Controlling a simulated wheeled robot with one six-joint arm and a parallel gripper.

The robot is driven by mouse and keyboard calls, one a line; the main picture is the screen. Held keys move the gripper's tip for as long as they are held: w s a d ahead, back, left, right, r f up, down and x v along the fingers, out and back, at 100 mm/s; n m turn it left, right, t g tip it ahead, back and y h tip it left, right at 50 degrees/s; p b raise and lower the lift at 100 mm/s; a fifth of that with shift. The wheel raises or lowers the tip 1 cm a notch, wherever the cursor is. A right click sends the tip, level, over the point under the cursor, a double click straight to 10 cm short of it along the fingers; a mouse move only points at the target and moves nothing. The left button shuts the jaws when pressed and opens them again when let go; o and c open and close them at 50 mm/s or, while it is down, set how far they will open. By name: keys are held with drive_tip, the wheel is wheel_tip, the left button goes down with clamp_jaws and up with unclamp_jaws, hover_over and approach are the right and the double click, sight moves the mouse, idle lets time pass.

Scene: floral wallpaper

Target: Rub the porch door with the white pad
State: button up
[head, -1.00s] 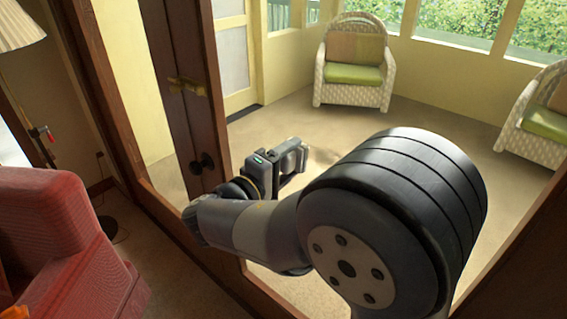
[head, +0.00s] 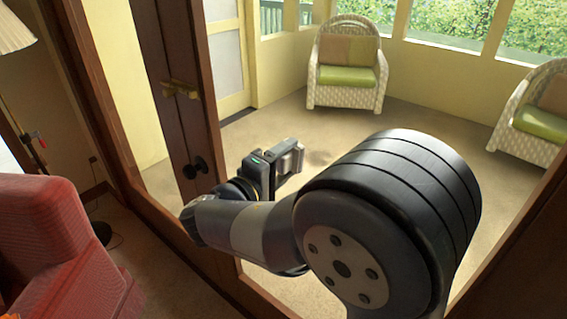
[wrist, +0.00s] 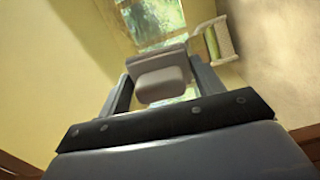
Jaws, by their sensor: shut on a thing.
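The porch door (head: 186,120) is dark wood with a brass latch and a dark knob, beside a wide clear pane or opening. My gripper (head: 288,160) is right of the knob, in front of the porch. It is shut on the white pad (wrist: 160,82), a pale grey-white block with rounded edges between the two fingers in the wrist view. In the head view only a pale bit of the pad shows past my gripper. I cannot tell whether the pad touches anything. My arm hides the lower part of the pane or opening.
Beyond are a white wicker chair (head: 346,75) with a green cushion and another wicker chair (head: 535,122) at right. A red armchair (head: 60,245) stands close at lower left, with a lamp (head: 15,32) behind it. Carpet shows between armchair and frame.

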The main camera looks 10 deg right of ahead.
sight(312, 158)
drive_tip(key=shift+w+d, duration=0.4)
drive_tip(key=shift+d, duration=0.1)
drive_tip(key=shift+s+d+b, duration=1)
drive_tip(key=shift+s+d, duration=0.1)
drive_tip(key=shift+s, duration=0.25)
drive_tip(key=s+d+b, duration=0.3)
drive_tip(key=s+d, duration=0.4)
drive_tip(key=d, duration=0.1)
drive_tip(key=shift+b, duration=0.3)
drive_tip(key=shift+s+a+f, duration=0.1)
